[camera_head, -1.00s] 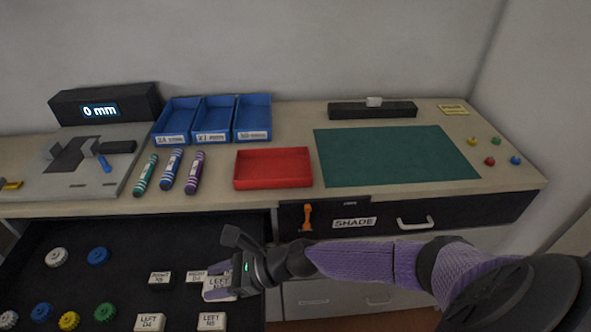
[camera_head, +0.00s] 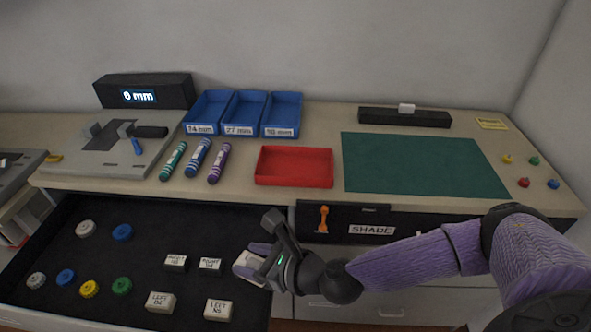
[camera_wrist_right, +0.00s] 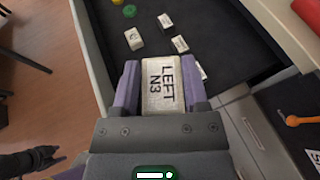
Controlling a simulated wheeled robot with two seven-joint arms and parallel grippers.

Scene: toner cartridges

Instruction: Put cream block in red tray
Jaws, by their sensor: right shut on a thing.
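My right gripper (camera_head: 258,258) is shut on a cream block (camera_head: 248,268) over the right end of the open drawer. In the right wrist view the cream block (camera_wrist_right: 163,84), marked "LEFT N3", sits between the two purple fingers of the gripper (camera_wrist_right: 163,88). The red tray (camera_head: 294,183) lies on the desk top, behind and to the right of the gripper, and looks empty. Only a corner of it shows in the right wrist view (camera_wrist_right: 308,14).
The black drawer (camera_head: 210,220) holds several other labelled blocks and round coloured caps. Markers (camera_head: 219,163) lie left of the tray, blue bins (camera_head: 282,115) stand behind it, and a green mat (camera_head: 420,165) lies to its right. An orange item (camera_head: 323,219) is on the cabinet front.

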